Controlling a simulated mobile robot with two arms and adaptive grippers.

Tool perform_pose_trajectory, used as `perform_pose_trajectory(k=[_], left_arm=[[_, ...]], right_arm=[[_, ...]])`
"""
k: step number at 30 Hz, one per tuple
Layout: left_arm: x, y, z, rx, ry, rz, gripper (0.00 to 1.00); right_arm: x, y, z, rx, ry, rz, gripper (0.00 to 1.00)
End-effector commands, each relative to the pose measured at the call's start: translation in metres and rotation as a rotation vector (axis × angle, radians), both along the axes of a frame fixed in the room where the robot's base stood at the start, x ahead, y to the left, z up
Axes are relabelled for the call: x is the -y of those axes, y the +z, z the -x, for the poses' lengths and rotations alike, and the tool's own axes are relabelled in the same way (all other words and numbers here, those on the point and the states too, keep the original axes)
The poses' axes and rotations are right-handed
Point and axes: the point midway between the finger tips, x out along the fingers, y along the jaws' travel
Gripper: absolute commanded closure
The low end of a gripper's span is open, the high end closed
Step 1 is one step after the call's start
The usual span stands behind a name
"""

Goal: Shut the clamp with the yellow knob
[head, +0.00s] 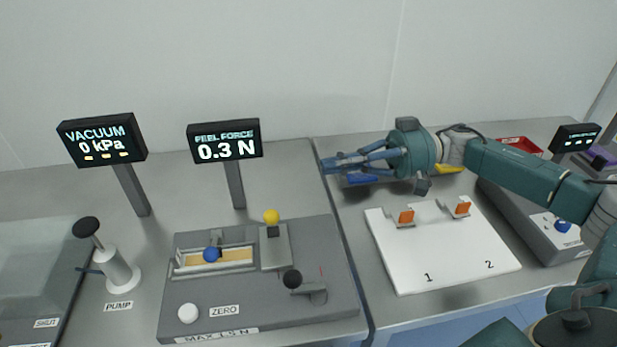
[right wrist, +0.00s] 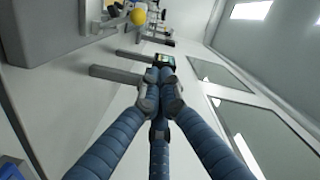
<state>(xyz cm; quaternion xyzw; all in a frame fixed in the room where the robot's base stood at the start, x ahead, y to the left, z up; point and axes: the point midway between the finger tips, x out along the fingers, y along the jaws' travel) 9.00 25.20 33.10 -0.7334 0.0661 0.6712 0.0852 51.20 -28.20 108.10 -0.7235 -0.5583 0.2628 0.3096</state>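The yellow knob (head: 271,216) stands on a short dark stem at the back of a grey block (head: 276,252) on the peel tester (head: 330,265). I cannot tell how far the clamp is open. The knob also shows near the top of the right wrist view (right wrist: 138,16). My right gripper (head: 328,165) is behind and to the right of the knob, above the table, with its fingers pointing left. Its blue fingers meet at the tips (right wrist: 159,82), with nothing seen between them. The gripper is apart from the knob. My left gripper is not in view.
A blue knob (head: 211,254) and a black knob (head: 292,279) are on the same tester. Display posts, one reading 0.3 N (head: 225,140), stand behind it. A pump handle (head: 86,228) is at left. A white board (head: 440,260) with orange-tabbed pieces lies right.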

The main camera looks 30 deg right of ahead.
Motion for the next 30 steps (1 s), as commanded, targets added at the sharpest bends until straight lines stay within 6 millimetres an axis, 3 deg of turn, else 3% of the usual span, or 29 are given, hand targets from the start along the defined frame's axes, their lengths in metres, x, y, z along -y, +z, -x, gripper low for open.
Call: perform_pose_trajectory(k=[8,14,20,30], left_arm=[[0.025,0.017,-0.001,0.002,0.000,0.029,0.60],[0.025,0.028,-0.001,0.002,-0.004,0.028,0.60],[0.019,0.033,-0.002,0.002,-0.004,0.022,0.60],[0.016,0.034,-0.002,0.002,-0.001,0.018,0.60]], right_arm=[[-0.054,0.003,-0.012,0.002,0.005,-0.003,1.00],[-0.094,0.001,-0.022,0.003,0.003,-0.003,1.00],[-0.101,-0.022,-0.002,-0.004,0.001,-0.002,1.00],[-0.104,-0.029,0.004,0.001,-0.001,0.000,1.00]])
